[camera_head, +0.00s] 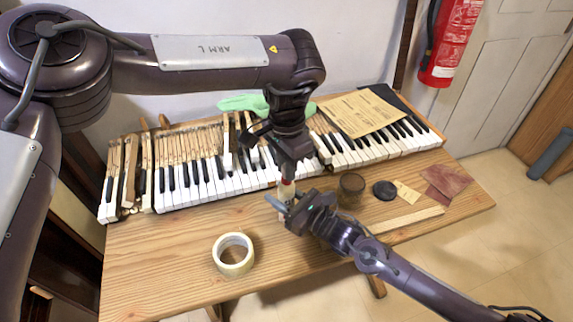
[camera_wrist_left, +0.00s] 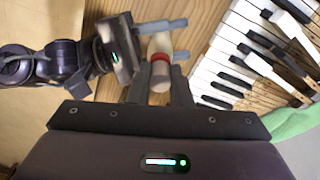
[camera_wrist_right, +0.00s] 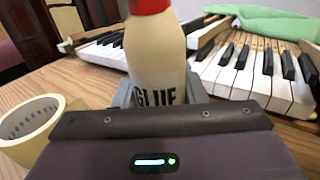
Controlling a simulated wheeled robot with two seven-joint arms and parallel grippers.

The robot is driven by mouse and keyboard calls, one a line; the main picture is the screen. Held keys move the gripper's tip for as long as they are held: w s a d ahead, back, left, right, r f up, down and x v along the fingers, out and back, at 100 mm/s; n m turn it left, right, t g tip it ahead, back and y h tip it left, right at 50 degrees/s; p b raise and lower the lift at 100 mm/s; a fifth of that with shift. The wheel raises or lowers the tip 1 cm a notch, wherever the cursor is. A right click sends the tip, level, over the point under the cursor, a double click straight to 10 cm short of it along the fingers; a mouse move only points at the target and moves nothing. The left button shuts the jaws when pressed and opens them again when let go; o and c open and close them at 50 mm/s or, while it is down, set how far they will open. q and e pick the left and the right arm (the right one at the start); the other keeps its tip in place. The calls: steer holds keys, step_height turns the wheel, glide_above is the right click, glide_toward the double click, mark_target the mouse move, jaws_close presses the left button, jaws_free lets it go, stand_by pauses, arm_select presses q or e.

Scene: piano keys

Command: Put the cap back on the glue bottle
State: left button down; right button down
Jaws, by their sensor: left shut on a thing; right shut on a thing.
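The glue bottle (camera_head: 285,205) stands upright on the table in front of the keys. It is white with a red collar at its top and the word GLUE on its side, seen in the right wrist view (camera_wrist_right: 155,60). My right gripper (camera_head: 284,207) is shut on the bottle's body from the side. My left gripper (camera_head: 287,172) points down from above and is shut on the pale cap (camera_wrist_left: 160,78), seen between its fingers in the left wrist view. The cap lines up with the red collar (camera_wrist_left: 159,58). I cannot tell whether it is seated or just above.
A roll of tape (camera_head: 233,255) lies at the front left. A dark jar (camera_head: 351,190), a black disc (camera_head: 385,190), sandpaper (camera_head: 446,182) and a wooden strip (camera_head: 405,220) lie to the right. The piano keys (camera_head: 200,185) fill the back.

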arm_select(q)
steer(key=m, duration=1.2)
steer(key=shift+m, duration=0.3)
steer(key=m, duration=1.2)
steer(key=c, duration=1.3)
jaws_free()
steer(key=shift+r, duration=0.1)
steer(key=shift+r, duration=2.1)
steer(key=shift+c, duration=0.5)
